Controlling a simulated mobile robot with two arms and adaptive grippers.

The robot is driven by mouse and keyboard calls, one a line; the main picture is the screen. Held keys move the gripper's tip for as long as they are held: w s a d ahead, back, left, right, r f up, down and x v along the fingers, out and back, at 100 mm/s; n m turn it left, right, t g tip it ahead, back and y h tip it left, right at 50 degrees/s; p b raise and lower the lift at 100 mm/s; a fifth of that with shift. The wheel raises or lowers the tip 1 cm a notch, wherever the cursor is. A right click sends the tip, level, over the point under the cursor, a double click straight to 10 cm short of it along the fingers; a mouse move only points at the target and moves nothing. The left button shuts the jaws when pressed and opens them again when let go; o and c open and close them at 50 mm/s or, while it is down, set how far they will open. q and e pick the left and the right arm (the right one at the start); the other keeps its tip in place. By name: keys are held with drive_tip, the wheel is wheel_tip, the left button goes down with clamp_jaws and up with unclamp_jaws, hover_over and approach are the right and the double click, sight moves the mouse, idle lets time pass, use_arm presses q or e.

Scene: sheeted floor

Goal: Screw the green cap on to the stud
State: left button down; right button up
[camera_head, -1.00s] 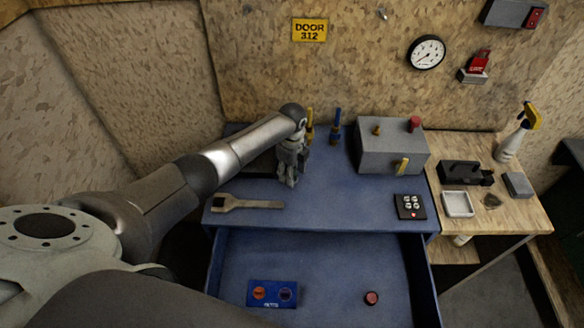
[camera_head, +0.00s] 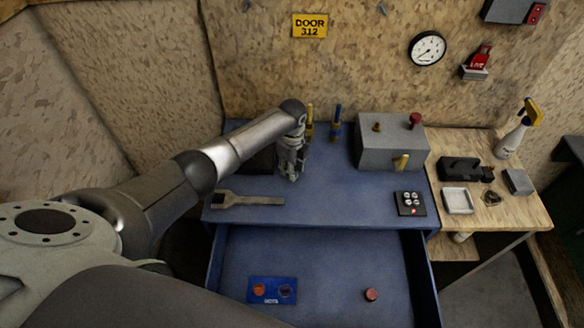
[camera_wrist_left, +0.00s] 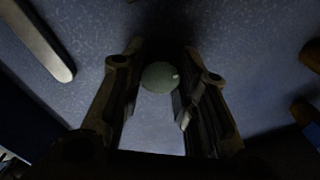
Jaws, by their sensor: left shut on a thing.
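My left gripper (camera_head: 291,177) points down close above the blue bench top, left of the bench's middle. In the left wrist view its two fingers (camera_wrist_left: 158,80) stand on either side of a round, dull green cap (camera_wrist_left: 160,77), and it is shut on this cap. The cap shows face-on, with a small pale mark at its right edge. In the head view the fingers hide the cap. I see no stud; whatever lies under the cap is hidden. My right gripper is not in view.
A wrench (camera_head: 247,200) lies left of the gripper. Two upright tools, yellow (camera_head: 310,122) and blue (camera_head: 336,125), stand behind it. A grey box (camera_head: 391,147) and a keypad (camera_head: 410,204) are to the right. An open drawer (camera_head: 325,260) is in front.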

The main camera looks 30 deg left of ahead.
use_arm(q)
drive_tip(key=m+b, duration=0.1)
drive_tip(key=m, duration=0.4)
drive_tip(key=shift+f+b, duration=0.1)
drive_tip(key=shift+b, duration=0.25)
drive_tip(key=m+b, duration=0.1)
drive_tip(key=m, duration=0.3)
drive_tip(key=shift+m+b, duration=0.3)
drive_tip(key=shift+b, duration=0.05)
drive_tip(key=m+b, duration=0.2)
drive_tip(key=m, duration=0.3)
drive_tip(key=shift+m, duration=0.4)
drive_tip(key=shift+m+b, duration=0.6)
drive_tip(key=shift+m, duration=1.1)
drive_tip(key=c, duration=1.1)
unclamp_jaws()
drive_tip(key=shift+o, duration=0.2)
